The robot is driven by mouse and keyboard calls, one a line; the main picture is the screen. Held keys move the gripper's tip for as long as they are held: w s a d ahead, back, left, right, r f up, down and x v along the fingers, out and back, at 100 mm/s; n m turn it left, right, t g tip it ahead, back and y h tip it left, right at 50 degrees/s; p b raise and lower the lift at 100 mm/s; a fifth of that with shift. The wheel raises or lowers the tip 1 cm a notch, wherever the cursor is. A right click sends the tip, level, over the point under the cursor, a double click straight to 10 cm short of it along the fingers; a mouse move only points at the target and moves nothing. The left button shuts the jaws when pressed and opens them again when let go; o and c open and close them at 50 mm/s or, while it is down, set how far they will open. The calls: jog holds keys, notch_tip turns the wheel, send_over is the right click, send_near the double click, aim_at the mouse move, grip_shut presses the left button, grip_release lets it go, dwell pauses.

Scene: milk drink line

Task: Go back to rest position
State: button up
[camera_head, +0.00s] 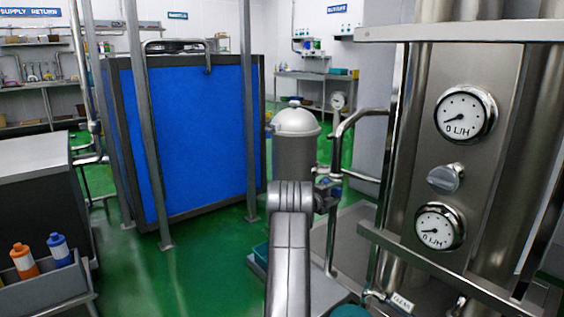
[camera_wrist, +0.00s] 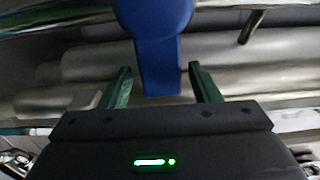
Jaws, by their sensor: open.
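My gripper (camera_wrist: 157,82) shows in the wrist view with its two green fingers spread apart. A blue part (camera_wrist: 158,45) with a rounded top and a narrower lower end shows between and beyond the fingers. There is a visible gap on each side of it, so the fingers do not touch it. Large grey metal pipes (camera_wrist: 95,65) lie behind it. In the head view my arm rises at the bottom centre, and the gripper itself cannot be made out there.
A steel panel with two round gauges (camera_head: 466,113) and a knob (camera_head: 445,178) stands close on the right. A large blue panel (camera_head: 185,130) stands at the left centre. A grey cart with bottles (camera_head: 60,250) is at the lower left. Green floor (camera_head: 195,275) is open between them.

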jog(key=p+v, duration=0.3)
jog(key=v, duration=1)
jog(key=b+x, duration=0.3)
jog(key=x, duration=1.1)
jog(key=shift+f+b, duration=0.15)
jog(key=shift+b, duration=0.15)
jog(key=shift+s+r+n+p, duration=0.1)
jog(key=shift+r+n+p, duration=0.3)
jog(key=shift+r+p, duration=0.15)
jog(key=shift+a+r+n, duration=0.1)
jog(key=shift+r+n, duration=0.15)
jog(key=shift+n, duration=0.45)
jog(key=shift+a+p, duration=0.1)
jog(key=shift+p, duration=0.2)
